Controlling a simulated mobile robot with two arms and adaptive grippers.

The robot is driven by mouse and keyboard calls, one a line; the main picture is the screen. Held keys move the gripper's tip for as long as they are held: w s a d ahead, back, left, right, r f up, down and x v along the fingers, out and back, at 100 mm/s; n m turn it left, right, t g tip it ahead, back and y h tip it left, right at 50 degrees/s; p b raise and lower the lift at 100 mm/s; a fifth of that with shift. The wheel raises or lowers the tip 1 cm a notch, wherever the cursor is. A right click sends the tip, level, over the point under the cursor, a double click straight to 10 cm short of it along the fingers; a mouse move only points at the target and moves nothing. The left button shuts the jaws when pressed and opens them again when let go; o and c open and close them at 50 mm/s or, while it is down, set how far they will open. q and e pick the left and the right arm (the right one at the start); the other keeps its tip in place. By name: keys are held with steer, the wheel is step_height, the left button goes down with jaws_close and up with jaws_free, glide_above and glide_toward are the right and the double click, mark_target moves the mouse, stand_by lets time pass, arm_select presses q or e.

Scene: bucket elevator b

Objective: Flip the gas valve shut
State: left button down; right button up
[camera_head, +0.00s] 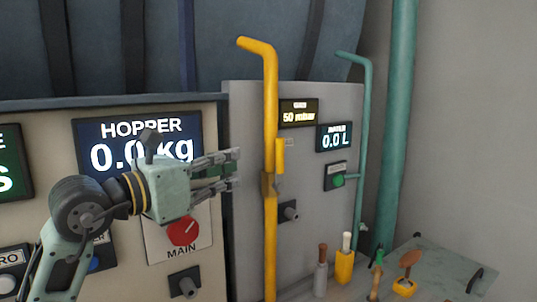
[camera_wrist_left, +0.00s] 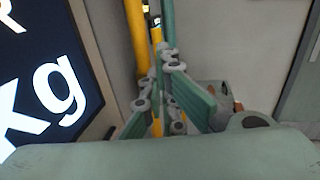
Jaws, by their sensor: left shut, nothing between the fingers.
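The yellow gas pipe (camera_head: 270,110) runs upright in front of the grey panel and bends left at its top. Its valve body (camera_head: 269,185) sits partway down, with a yellow lever (camera_head: 280,156) standing upright alongside the pipe. My left gripper (camera_head: 237,169) reaches in from the left at about the lever's height. Its tips appear a short way left of the pipe, with no contact visible. In the left wrist view the gripper (camera_wrist_left: 170,68) is shut and empty, and the yellow pipe (camera_wrist_left: 137,40) shows beyond its fingers. My right gripper is out of view.
The hopper display (camera_head: 136,145) and red main knob (camera_head: 183,232) are on the panel behind and below my left gripper. A teal pipe (camera_head: 366,120) stands right of the gas pipe.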

mark_target(279, 155)
arm_select(q)
steer(key=p+x, duration=0.3)
steer(key=x, duration=0.7)
steer(key=shift+r+p, duration=0.1)
steer(key=shift+p, duration=0.25)
steer(key=shift+w+d, duration=0.4)
steer(key=shift+d, duration=0.05)
steer(key=shift+p, duration=0.3)
